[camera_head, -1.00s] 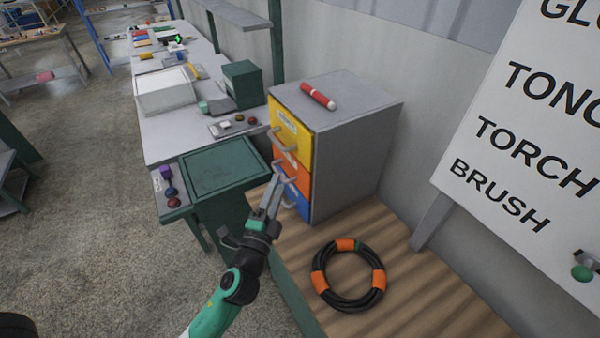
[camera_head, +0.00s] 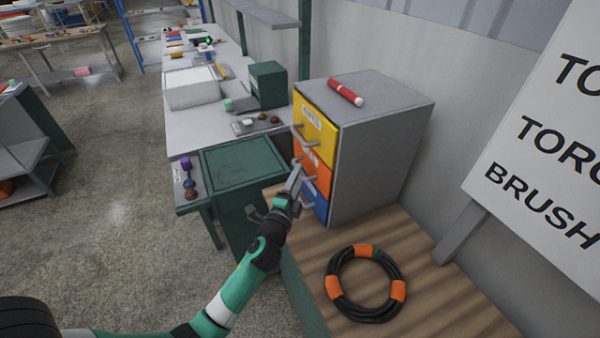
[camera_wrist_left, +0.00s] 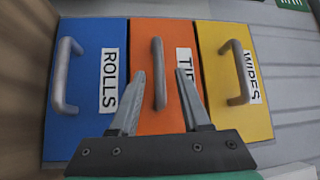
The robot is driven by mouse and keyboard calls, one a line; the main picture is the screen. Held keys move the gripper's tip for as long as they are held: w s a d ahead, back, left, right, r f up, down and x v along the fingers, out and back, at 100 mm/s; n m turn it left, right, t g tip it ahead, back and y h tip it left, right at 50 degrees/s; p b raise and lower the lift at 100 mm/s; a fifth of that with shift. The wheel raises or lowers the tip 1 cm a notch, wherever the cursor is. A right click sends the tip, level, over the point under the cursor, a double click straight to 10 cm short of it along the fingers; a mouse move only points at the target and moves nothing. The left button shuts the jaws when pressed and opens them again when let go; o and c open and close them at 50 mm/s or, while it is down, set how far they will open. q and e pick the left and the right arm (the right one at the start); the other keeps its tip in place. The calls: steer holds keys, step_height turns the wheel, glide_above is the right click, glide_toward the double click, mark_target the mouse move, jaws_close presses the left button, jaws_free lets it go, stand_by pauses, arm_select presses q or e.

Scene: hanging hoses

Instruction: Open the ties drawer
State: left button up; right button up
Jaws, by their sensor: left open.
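The ties drawer (camera_wrist_left: 168,112) is the orange middle drawer of a grey cabinet; it also shows in the head view (camera_head: 322,176), and it looks shut. Its grey bar handle (camera_wrist_left: 158,60) stands out from the front, beside a partly covered label reading "TI". My left gripper (camera_wrist_left: 160,76) is open, with one finger on each side of this handle. In the head view the left gripper (camera_head: 297,176) is at the orange front. Contact with the handle cannot be told. My right gripper is not in view.
The yellow wipes drawer (camera_head: 315,126) is above and the blue rolls drawer (camera_head: 315,203) below, each with its own handle. A red cylinder (camera_head: 345,92) lies on the cabinet top (camera_head: 385,95). A coiled black hose (camera_head: 342,268) lies on the wooden bench. A green-topped stand (camera_head: 240,165) is left.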

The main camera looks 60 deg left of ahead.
arm_select(q)
steer(key=shift+x, duration=0.95)
jaws_close()
stand_by(0.7)
